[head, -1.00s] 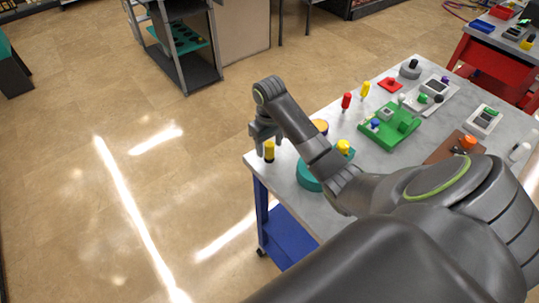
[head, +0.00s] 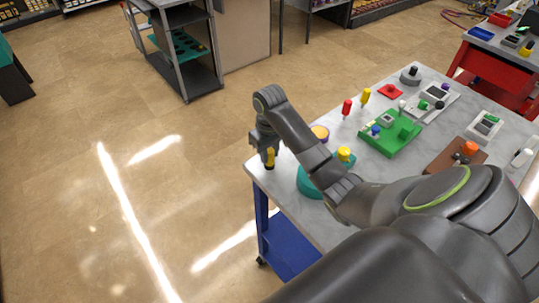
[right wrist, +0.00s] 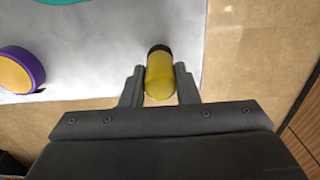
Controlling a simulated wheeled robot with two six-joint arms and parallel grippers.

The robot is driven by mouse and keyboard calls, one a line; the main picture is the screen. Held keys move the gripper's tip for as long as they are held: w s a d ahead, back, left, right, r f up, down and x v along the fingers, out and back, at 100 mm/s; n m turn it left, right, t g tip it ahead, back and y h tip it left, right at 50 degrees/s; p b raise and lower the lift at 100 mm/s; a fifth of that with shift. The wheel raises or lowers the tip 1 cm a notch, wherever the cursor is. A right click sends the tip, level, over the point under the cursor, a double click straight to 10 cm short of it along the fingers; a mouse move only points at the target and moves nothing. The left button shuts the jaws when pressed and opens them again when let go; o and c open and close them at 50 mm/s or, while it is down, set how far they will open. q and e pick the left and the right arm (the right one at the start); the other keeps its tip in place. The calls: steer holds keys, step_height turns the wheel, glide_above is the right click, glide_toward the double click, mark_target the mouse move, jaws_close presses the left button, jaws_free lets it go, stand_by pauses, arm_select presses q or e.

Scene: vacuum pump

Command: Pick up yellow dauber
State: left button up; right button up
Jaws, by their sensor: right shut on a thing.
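The yellow dauber (head: 270,158) stands upright near the left corner of the marble-topped table in the head view. It has a yellow body and a black end. In the right wrist view the dauber (right wrist: 160,76) is between the two fingers. My right gripper (head: 268,150) is shut on it, fingers pointing down, and partly hides it in the head view. The right wrist view also shows the gripper (right wrist: 160,88) with a finger against each side of the dauber. I cannot tell whether the dauber is off the tabletop. My left gripper is not in view.
The table (head: 285,185) ends just left of the dauber. A purple-rimmed disc (right wrist: 20,72) lies nearby. A teal round piece (head: 306,183) with a yellow knob sits under my arm. A green block (head: 392,130) and red and yellow handles stand farther right.

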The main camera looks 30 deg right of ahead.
mark_target(270, 151)
steer(key=shift+w+r, duration=0.1)
steer(key=shift+r, duration=0.55)
step_height(270, 151, up, 9)
steer(key=p, duration=0.8)
steer(key=shift+f, duration=0.1)
steer(key=shift+f, duration=0.1)
